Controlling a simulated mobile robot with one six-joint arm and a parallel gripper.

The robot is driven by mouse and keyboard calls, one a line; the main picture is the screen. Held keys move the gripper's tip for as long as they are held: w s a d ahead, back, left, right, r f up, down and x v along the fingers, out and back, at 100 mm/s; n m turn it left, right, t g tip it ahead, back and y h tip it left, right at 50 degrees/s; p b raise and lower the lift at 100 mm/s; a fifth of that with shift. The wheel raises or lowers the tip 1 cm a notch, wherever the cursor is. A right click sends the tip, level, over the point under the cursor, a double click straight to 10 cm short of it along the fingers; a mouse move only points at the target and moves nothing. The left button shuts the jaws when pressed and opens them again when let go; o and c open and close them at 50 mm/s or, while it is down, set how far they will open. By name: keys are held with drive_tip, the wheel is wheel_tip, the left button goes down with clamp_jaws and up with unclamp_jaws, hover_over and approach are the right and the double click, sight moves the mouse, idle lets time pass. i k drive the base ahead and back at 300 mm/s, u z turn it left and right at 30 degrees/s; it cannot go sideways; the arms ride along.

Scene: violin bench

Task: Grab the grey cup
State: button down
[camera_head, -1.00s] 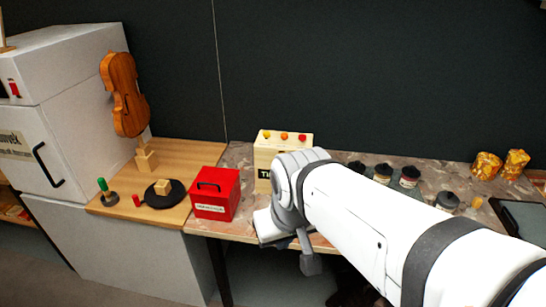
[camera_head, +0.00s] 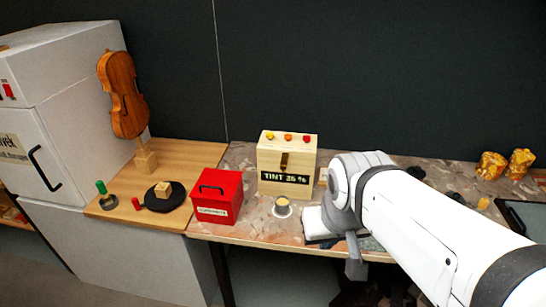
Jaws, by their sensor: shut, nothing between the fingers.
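A small grey cup (camera_head: 282,210) with pale yellow contents stands upright on the marbled bench, in front of the wooden tint box (camera_head: 286,163). My gripper (camera_head: 355,268) shows as a small grey part below the end of my white arm. It is shut and empty, to the right of the cup and nearer the bench's front edge. It is apart from the cup. My arm hides part of the bench to the right.
A red box (camera_head: 216,197) stands left of the cup. Further left, a violin (camera_head: 122,95) stands upright on the wooden board, near a black round plate (camera_head: 165,196).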

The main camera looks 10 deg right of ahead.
sight(282, 202)
drive_tip(key=i, duration=0.95)
drive_tip(key=z, duration=1.45)
drive_tip(key=k, duration=1.05)
drive_tip(key=u, duration=0.85)
drive_tip(key=i, duration=0.5)
drive_tip(key=u, duration=0.05)
